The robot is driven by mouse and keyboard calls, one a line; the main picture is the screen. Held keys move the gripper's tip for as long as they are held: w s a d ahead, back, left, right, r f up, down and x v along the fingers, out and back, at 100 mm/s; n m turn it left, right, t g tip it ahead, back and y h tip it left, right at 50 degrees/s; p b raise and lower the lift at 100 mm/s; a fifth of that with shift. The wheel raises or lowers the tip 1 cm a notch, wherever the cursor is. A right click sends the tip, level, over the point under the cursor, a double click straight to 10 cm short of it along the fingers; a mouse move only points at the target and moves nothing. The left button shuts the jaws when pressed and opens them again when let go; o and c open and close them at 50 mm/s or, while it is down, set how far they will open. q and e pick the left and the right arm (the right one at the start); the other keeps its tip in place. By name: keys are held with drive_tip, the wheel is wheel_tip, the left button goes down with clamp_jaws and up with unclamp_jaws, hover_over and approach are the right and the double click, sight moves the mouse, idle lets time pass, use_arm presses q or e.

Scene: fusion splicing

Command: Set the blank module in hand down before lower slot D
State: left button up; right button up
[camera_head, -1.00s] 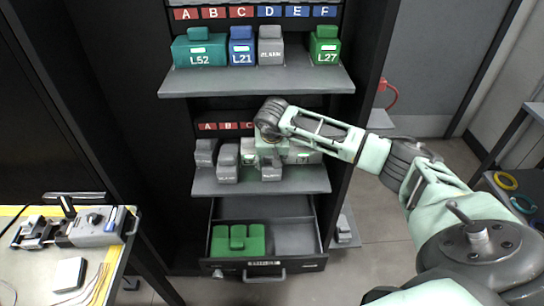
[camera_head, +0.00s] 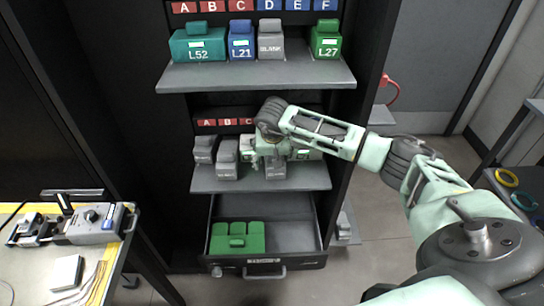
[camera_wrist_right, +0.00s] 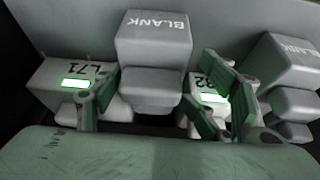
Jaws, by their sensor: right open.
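The grey blank module (camera_head: 276,171) rests at the front of the lower shelf (camera_head: 308,181). In the right wrist view the blank module (camera_wrist_right: 155,45) is between the two fingers, with a gap on both sides. My right gripper (camera_wrist_right: 158,100) is open around it; in the head view the gripper (camera_head: 268,155) is over the shelf, just behind and above the module. The lower label strip (camera_head: 224,122) shows A, B and C; the arm hides D and the labels beyond. My left gripper is out of view.
Grey blanks (camera_head: 227,160) stand to the left on the lower shelf. A module marked L71 (camera_wrist_right: 70,75) sits behind one finger. The open drawer (camera_head: 265,262) below holds green modules (camera_head: 237,238). The upper shelf (camera_head: 255,77) is overhead.

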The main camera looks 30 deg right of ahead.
drive_tip(key=shift+r, duration=0.1)
drive_tip(key=shift+w+r, duration=0.1)
drive_tip(key=shift+r, duration=0.1)
drive_tip(key=shift+r+p, duration=0.5)
drive_tip(key=shift+p, duration=0.2)
drive_tip(key=shift+a+r+b, duration=0.1)
drive_tip(key=shift+r+b, duration=0.2)
drive_tip(key=shift+b, duration=0.2)
drive_tip(key=s+a+b, duration=0.1)
drive_tip(key=s+a, duration=0.5)
drive_tip(key=s, duration=0.4)
drive_tip(key=shift+s+a+r, duration=0.15)
drive_tip(key=shift+s+a, duration=0.05)
drive_tip(key=shift+s, duration=0.15)
